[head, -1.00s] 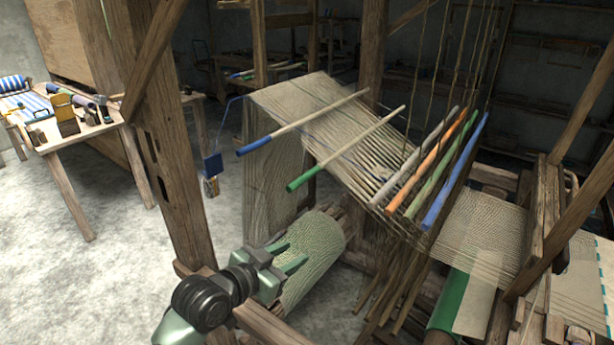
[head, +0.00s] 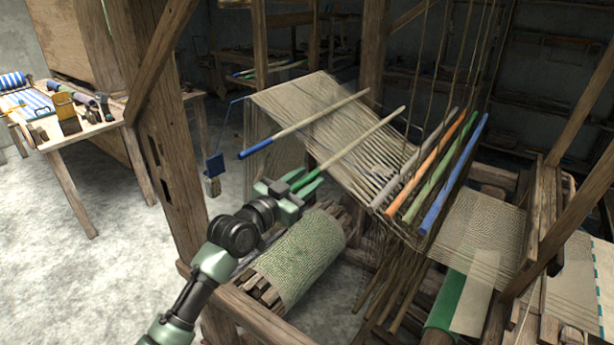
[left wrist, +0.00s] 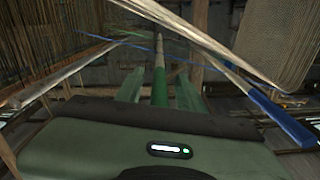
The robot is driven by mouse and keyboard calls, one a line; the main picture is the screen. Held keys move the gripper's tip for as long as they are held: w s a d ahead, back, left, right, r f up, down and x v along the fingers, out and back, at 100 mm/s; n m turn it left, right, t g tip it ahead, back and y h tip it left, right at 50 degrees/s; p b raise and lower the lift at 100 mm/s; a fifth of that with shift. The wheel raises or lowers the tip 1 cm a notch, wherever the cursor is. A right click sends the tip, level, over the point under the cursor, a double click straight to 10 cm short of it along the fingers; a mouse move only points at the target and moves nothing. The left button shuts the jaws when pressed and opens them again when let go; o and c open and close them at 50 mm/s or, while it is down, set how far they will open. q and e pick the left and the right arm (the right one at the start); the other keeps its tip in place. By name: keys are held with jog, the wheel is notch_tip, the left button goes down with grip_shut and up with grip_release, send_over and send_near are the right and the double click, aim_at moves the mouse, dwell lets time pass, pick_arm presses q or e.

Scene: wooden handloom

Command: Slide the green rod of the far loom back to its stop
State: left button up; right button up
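The green-ended rod (head: 350,149) lies slantwise across the pale warp of the far loom, its green end toward me. My left gripper (head: 301,185) is at that green end, with one finger on each side of it. In the left wrist view the green end (left wrist: 159,86) stands between the two fingers of the left gripper (left wrist: 159,88), and a gap shows on both sides, so the gripper is open. The base of the green end is hidden by the gripper body. No stop can be made out. My right gripper is not in view.
A blue-ended rod (head: 300,124) lies beside it on the left; its blue end is close in the wrist view (left wrist: 275,118). Grey, orange, green and blue bars (head: 440,190) cross the warp on the right. A cloth roll (head: 300,258) and a wooden post (head: 170,140) stand near my arm.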

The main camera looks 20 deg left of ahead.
pick_arm(q)
jog(key=shift+w+d, duration=0.1)
jog(key=shift+w, duration=0.05)
grip_shut()
dwell(1.4)
